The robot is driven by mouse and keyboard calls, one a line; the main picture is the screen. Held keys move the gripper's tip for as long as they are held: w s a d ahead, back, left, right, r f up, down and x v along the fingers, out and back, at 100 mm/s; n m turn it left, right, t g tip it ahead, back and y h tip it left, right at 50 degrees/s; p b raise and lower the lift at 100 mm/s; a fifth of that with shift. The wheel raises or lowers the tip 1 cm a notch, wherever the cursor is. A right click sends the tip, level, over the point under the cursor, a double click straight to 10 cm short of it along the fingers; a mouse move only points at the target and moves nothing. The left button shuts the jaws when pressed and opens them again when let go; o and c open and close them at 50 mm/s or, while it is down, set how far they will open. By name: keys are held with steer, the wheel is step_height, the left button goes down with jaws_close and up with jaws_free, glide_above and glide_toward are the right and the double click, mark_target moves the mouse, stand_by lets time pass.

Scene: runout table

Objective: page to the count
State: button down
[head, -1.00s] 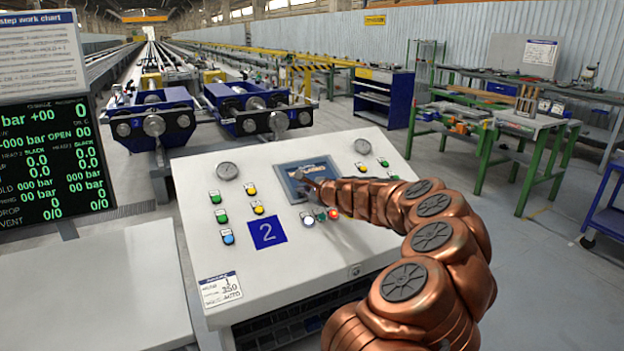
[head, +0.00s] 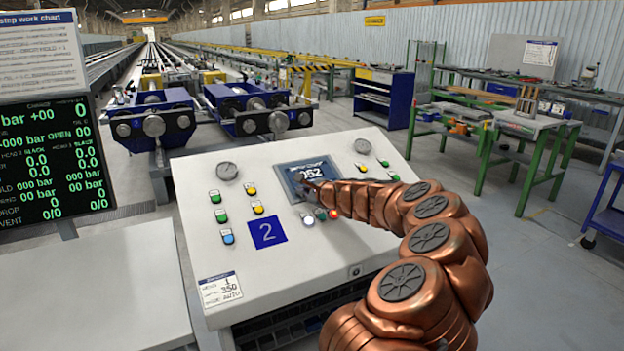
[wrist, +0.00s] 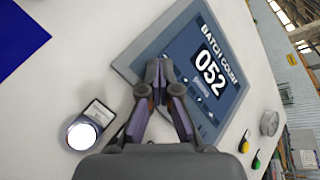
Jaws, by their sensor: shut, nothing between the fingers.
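The panel screen (head: 308,173) sits in the sloped white console. In the wrist view the screen (wrist: 187,45) shows a page headed "BATCH COUNT" with the number 052 and a small line under it. My gripper (wrist: 157,72) is shut and empty, its fingertips in front of the screen's lower edge; I cannot tell whether they touch it. A white lit button (wrist: 83,135) with a label plate lies left of my fingers.
A black readout board (head: 50,160) stands at the left. A green-legged bench (head: 510,125) stands at the right, with open floor between.

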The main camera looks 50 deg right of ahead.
steer(key=shift+s+a+r+p, duration=0.15)
steer(key=shift+s+r+p, duration=0.2)
steer(key=shift+r+p, duration=0.4)
step_height(320, 180, up, 6)
steer(key=s+p, duration=0.2)
steer(key=p, duration=0.2)
steer(key=shift+s+a+f, duration=0.2)
steer(key=shift+a+f, duration=0.05)
steer(key=shift+a, duration=0.15)
stand_by(0.9)
